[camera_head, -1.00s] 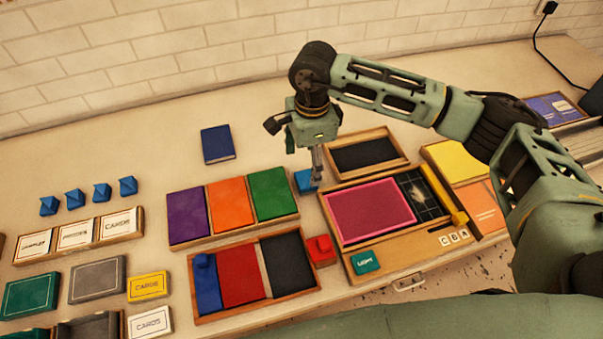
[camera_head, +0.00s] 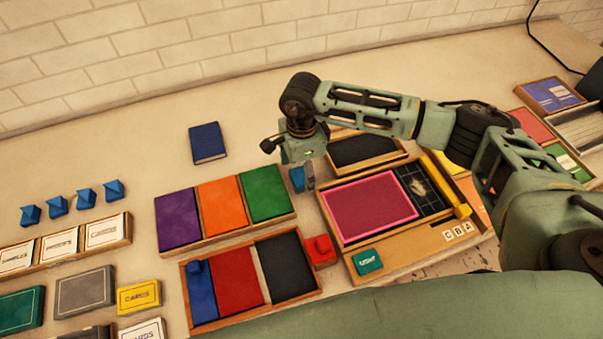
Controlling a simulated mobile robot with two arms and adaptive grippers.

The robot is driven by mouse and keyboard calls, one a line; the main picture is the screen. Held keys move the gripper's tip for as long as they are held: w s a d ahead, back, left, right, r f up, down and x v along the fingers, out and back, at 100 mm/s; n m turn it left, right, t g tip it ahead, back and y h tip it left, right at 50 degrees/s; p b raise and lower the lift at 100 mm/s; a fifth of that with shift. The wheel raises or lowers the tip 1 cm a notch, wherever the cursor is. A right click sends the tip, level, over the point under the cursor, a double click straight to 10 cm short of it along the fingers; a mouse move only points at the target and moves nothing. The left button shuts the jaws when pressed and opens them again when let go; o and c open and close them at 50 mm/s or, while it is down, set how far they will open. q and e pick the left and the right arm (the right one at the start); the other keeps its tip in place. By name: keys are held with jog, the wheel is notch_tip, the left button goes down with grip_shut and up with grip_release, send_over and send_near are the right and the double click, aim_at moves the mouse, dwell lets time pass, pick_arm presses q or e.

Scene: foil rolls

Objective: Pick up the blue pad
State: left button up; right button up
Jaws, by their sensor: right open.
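My right gripper (camera_head: 309,178) points down behind the big wooden tray's left corner. It is open, with its fingers close beside a small blue block (camera_head: 297,179); I cannot tell whether they touch it. The fingers partly hide the block. A flat blue pad (camera_head: 203,302) lies in the left slot of the front wooden tray (camera_head: 262,312), with a small blue knob-like piece (camera_head: 195,267) at its far end. A red pad (camera_head: 235,275) and a black pad (camera_head: 286,267) lie to its right. My left gripper is out of view.
Purple, orange and green pads (camera_head: 221,206) fill a tray behind. A red block (camera_head: 320,250) stands between the front tray and the big wooden tray (camera_head: 400,255).

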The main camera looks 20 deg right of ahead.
notch_tip(320, 180, down, 2)
jog(key=shift+w+f, duration=0.1)
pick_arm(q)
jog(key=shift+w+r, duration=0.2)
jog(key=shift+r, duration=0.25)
pick_arm(e)
jog(key=c, duration=1.2)
jog(key=shift+c, duration=0.2)
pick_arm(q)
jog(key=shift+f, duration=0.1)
pick_arm(e)
jog(key=shift+r+b, duration=0.4)
jog(key=shift+r, duration=0.25)
notch_tip(320, 180, up, 3)
jog(key=shift+f+b, duration=0.15)
jog(key=shift+b, duration=0.65)
pick_arm(q)
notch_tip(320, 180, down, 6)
jog(key=b, duration=0.4)
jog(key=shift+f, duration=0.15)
pick_arm(e)
jog(key=s+d+r, duration=0.5)
jog(key=d+r, duration=0.2)
jog(key=d, duration=0.3)
jog(key=shift+d, duration=0.3)
